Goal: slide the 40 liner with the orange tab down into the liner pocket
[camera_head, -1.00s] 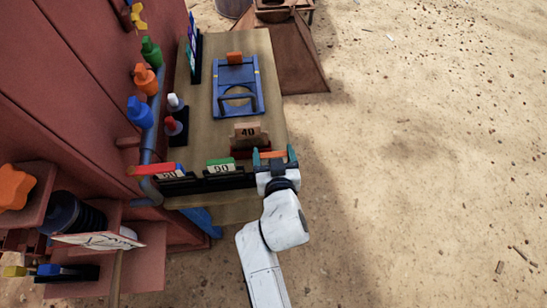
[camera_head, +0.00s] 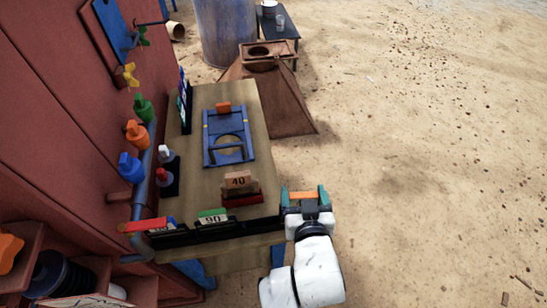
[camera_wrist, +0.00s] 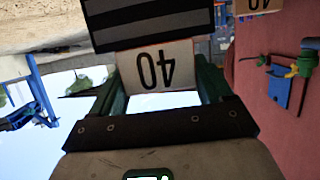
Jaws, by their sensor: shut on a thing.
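My gripper (camera_head: 303,198) is shut on the 40 liner, with its teal fingers on either side of the orange tab (camera_head: 302,196). In the wrist view the liner (camera_wrist: 155,67) shows a white face with an upside-down 40 and a black ridged body beyond. My gripper is just off the right edge of the bench. A dark red holder (camera_head: 242,200) with a tan 40 block (camera_head: 239,181) stands at the bench's front right, left of my gripper and apart from it. I cannot tell whether this holder is the liner pocket. The liner's lower end is hidden in the head view.
A black rack (camera_head: 205,234) along the bench (camera_head: 195,190) front holds a red-tabbed liner (camera_head: 148,225) and a green-tabbed 90 liner (camera_head: 213,216). A blue frame (camera_head: 211,145) lies farther back. A red wall (camera_head: 60,110) bounds the left. Open sand lies right.

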